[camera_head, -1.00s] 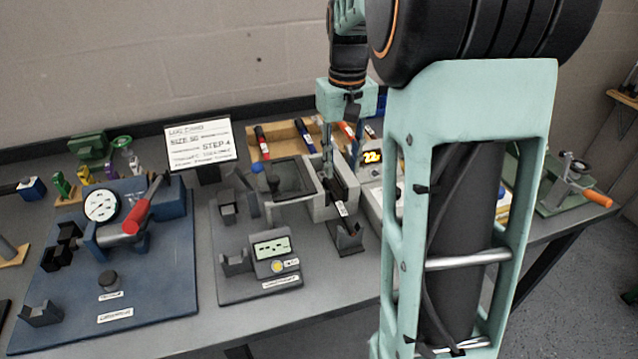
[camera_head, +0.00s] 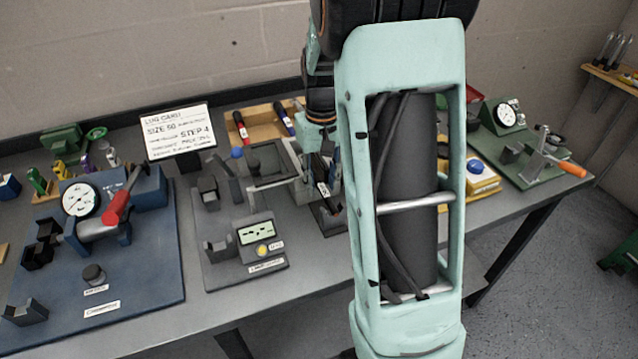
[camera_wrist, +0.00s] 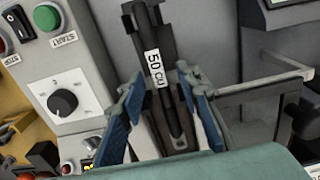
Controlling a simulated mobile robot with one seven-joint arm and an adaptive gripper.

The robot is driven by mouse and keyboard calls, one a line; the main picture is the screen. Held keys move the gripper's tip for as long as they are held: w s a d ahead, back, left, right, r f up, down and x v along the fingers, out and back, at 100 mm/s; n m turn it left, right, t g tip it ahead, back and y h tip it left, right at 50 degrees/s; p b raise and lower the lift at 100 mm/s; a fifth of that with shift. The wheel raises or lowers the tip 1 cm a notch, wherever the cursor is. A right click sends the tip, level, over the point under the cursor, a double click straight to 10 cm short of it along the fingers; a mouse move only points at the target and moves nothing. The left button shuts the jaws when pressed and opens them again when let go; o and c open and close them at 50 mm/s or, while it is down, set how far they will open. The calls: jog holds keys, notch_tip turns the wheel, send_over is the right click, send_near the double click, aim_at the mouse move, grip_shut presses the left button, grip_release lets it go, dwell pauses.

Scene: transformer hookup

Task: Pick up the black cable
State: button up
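The black cable (camera_wrist: 155,40) with a white "50 CU" label runs down the middle of the wrist view. In the head view, its label (camera_head: 323,188) shows in a dark holder just left of my arm, which hides part of it. My gripper (camera_wrist: 160,78) is open, with one blue-padded finger on each side of the cable. A gap shows between the cable and the pads; I see no contact.
A grey control box with a dial (camera_wrist: 62,102) and a green START button (camera_wrist: 47,17) stands close left of the fingers in the wrist view. A grey fixture bar (camera_wrist: 265,85) lies close right. A crimping station (camera_head: 120,270) and meter (camera_head: 257,232) share the bench.

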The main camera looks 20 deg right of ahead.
grip_shut()
jog(key=shift+r, duration=0.2)
dwell(0.4)
